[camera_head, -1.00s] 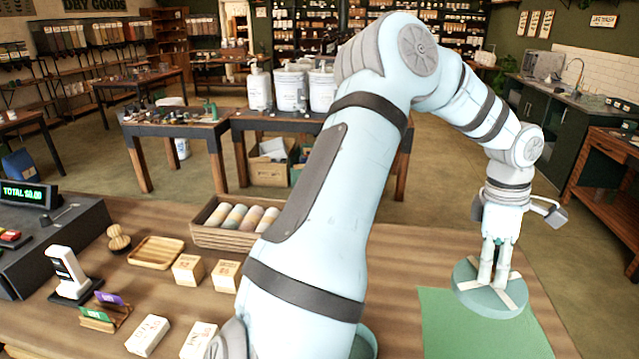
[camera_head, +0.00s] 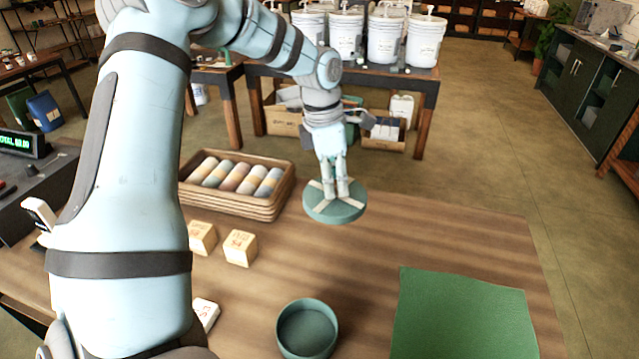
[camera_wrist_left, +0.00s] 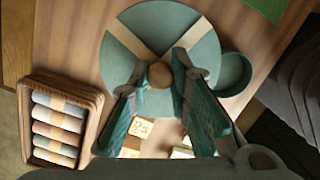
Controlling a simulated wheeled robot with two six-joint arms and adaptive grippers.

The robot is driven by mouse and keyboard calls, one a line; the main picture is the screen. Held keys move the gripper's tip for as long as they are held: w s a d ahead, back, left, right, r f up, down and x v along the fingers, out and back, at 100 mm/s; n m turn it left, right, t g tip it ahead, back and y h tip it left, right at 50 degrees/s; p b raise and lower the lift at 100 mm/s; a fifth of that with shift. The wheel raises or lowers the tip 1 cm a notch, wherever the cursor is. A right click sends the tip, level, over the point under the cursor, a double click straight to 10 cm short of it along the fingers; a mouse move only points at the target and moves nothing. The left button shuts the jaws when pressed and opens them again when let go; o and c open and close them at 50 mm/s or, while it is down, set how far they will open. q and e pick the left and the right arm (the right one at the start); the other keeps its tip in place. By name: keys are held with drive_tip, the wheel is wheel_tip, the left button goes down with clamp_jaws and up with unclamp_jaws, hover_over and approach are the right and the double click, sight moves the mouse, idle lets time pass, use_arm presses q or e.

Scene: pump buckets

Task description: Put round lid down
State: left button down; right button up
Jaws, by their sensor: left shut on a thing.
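The round lid (camera_head: 322,212) is teal with a pale cross on top. My left gripper (camera_head: 342,192) is shut on its knob and holds it roughly level, seemingly above the table's back edge, right of the basket. The lid (camera_wrist_left: 118,62) and its brown knob (camera_wrist_left: 160,75) fill the middle of the left wrist view, between the fingers. A round, open teal container (camera_head: 307,335) stands on the table at the front, apart from the lid. It shows partly behind the lid in the left wrist view (camera_wrist_left: 234,72). My right gripper is out of view.
A green mat (camera_head: 462,315) lies bare on the table's right side. A wicker basket of rolls (camera_head: 235,208) stands at the back left, with small boxes (camera_head: 240,248) in front. Bare wood (camera_head: 430,235) lies behind the mat.

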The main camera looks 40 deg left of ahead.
use_arm(q)
drive_tip(key=f+n+b, duration=0.2)
drive_tip(key=f+n, duration=0.2)
drive_tip(key=shift+a+f+t+b, duration=0.25)
drive_tip(key=shift+f+t+b, duration=0.05)
drive_tip(key=shift+b, duration=0.1)
wheel_tip(320, 180, down, 18)
drive_tip(key=b, duration=1.8)
drive_tip(key=shift+f, duration=0.1)
drive_tip(key=shift+r, duration=0.2)
drive_tip(key=shift+a+f, duration=0.1)
drive_tip(key=shift+f, duration=0.05)
drive_tip(key=c, duration=1.5)
unclamp_jaws()
drive_tip(key=r+p, duration=0.1)
drive_tip(key=r, duration=0.3)
drive_tip(key=s+r+p, duration=0.1)
drive_tip(key=r+p, duration=0.1)
drive_tip(key=r, duration=0.2)
drive_tip(key=r+p, duration=0.1)
drive_tip(key=r, duration=0.3)
drive_tip(key=shift+s+a+r, duration=0.1)
drive_tip(key=shift+s+a, duration=0.15)
drive_tip(key=shift+s, duration=0.15)
